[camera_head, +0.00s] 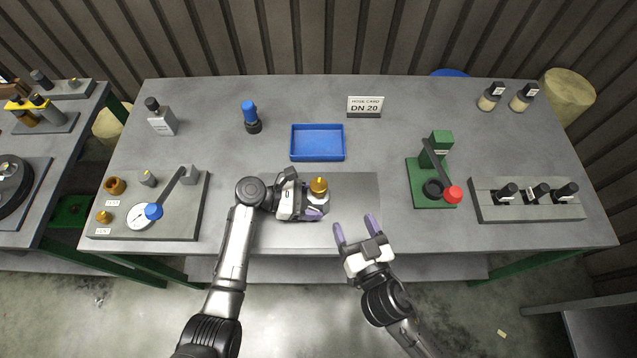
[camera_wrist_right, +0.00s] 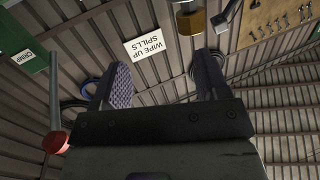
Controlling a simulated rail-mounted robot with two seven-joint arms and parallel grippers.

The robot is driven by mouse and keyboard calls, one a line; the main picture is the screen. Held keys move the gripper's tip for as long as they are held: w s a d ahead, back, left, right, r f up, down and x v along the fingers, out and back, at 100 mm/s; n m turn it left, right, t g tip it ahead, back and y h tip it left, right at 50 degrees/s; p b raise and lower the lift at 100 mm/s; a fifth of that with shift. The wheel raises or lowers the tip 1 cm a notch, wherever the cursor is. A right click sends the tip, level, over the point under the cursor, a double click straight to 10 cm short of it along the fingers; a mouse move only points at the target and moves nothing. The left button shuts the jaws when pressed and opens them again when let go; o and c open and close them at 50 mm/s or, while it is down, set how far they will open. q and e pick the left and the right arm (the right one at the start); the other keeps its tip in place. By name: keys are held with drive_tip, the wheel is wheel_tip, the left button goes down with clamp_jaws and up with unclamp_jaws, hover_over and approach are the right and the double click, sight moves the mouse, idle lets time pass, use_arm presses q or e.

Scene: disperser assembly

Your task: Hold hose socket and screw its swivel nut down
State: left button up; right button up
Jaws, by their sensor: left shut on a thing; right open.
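A brass hose socket with its swivel nut (camera_head: 319,186) stands upright at the middle front of the table in the head view. My left gripper (camera_head: 316,205) is shut on it, and its fingers hide the lower part. I cannot tell the nut from the socket body at this size. My right gripper (camera_head: 357,230) is open and empty, at the table's front edge, to the right of and nearer than the brass part. In the right wrist view its two fingers (camera_wrist_right: 163,85) are spread apart with nothing between them, facing the corrugated wall.
A blue tray (camera_head: 318,157) lies behind the brass part. A green press with a red-knobbed lever (camera_head: 453,193) stands to the right. A grey lever fixture (camera_head: 180,215) is at the left.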

sight(320, 193)
drive_tip(key=w+a+n+y, duration=0.1)
drive_tip(key=w+a, duration=0.1)
drive_tip(key=w, duration=0.1)
drive_tip(key=w+a+r+n+y, duration=0.1)
drive_tip(key=w+a, duration=0.5)
drive_tip(key=shift+w+r+n+y, duration=0.2)
drive_tip(key=shift+w+n+y, duration=0.15)
drive_tip(key=shift+n+y, duration=0.05)
drive_tip(key=shift+d, duration=0.1)
drive_tip(key=shift+c, duration=0.3)
drive_tip(key=c, duration=0.9)
drive_tip(key=shift+o, duration=0.2)
drive_tip(key=shift+r+m+h, duration=0.1)
drive_tip(key=shift+m+h, duration=0.4)
drive_tip(key=shift+h, duration=0.1)
drive_tip(key=shift+m+t+h, duration=0.6)
drive_tip(key=shift+m+h, duration=0.3)
drive_tip(key=shift+h, duration=0.6)
